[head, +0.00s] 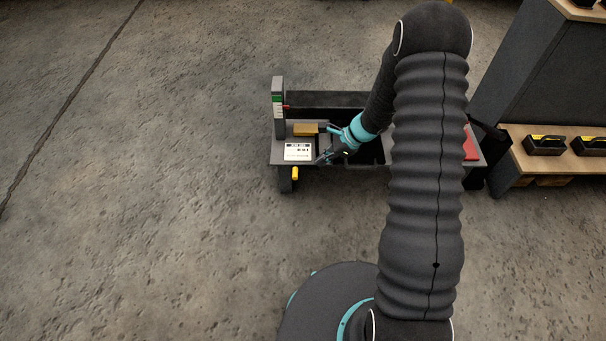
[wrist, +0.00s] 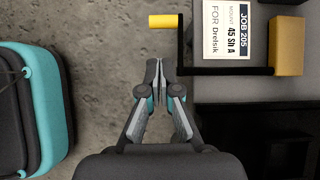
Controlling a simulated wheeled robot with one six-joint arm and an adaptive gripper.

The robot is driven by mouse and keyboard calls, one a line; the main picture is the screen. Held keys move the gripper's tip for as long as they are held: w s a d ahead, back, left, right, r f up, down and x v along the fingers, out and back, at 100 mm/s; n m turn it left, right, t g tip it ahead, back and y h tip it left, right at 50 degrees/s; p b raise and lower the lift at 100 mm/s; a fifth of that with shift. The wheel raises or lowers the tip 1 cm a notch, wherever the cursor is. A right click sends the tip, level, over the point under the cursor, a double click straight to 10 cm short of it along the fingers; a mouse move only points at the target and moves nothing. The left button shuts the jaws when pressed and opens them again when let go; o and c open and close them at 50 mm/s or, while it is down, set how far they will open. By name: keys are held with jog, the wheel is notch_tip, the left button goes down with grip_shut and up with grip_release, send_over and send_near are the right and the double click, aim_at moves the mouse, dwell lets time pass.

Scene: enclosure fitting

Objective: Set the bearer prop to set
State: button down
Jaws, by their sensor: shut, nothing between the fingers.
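A crank-like lever with a yellow grip (head: 295,172) sticks out from the near left of a low dark bench (head: 277,154). In the wrist view the yellow grip (wrist: 165,20) sits at the end of a thin dark arm, joined to a dark bar that runs right to a tan block (wrist: 287,47). Nothing in view is labelled as the bearer prop, so I cannot tell for sure that this lever is it. My gripper (wrist: 161,66) is shut and empty, below the yellow grip in the wrist view and apart from it. In the head view my gripper (head: 320,160) is beside the card.
A job card (wrist: 227,30) reads "JOB 205, MOUNT 45 Sh A, FOR Drelsik". A grey post (head: 278,110) with green and white marks and a red pointer stands at the bench's left. Shelving with black trays (head: 545,146) is at right. The floor at left is clear.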

jog(key=shift+f, duration=0.35)
jog(key=x, duration=1)
jog(key=shift+d+b, duration=0.1)
jog(key=shift+b, duration=0.35)
